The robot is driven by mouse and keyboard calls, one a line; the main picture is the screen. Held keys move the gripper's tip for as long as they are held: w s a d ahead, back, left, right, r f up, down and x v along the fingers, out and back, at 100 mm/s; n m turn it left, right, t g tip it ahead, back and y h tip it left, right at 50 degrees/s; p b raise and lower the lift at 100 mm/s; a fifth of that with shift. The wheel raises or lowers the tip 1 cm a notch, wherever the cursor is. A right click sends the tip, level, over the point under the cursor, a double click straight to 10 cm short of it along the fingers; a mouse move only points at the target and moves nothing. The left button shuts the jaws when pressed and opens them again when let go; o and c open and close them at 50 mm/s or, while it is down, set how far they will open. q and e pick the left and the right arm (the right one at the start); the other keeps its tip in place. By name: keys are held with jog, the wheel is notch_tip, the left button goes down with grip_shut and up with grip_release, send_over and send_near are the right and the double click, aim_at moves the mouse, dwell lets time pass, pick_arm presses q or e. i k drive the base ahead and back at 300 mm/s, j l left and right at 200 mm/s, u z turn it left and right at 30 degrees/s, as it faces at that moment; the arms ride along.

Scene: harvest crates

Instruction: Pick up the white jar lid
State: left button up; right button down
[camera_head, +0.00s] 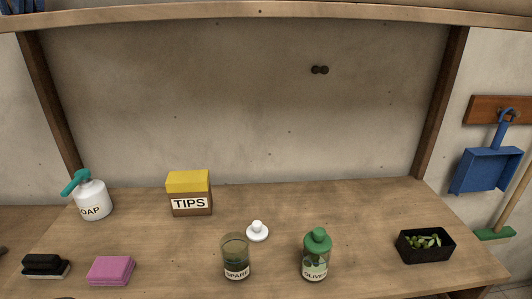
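The white jar lid (257,232) lies on the wooden table, its round knob pointing up. It is just behind and to the right of an open glass jar (236,260) with a label that seems to read "SPARE" and dark contents low inside. The lid and the jar appear apart. A green-capped jar (316,255) labelled "OLIVES" stands to the right of the lid. Neither of my grippers shows in the head view.
On the table (370,215) are a soap bottle (92,199), a TIPS box (190,194), a pink sponge (110,270), a dark brush (45,266) and a black tray (426,246) with green pieces. A blue dustpan (487,170) hangs right. The table behind the lid is clear.

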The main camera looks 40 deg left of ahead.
aim_at(257, 232)
jog(key=u, duration=1.35)
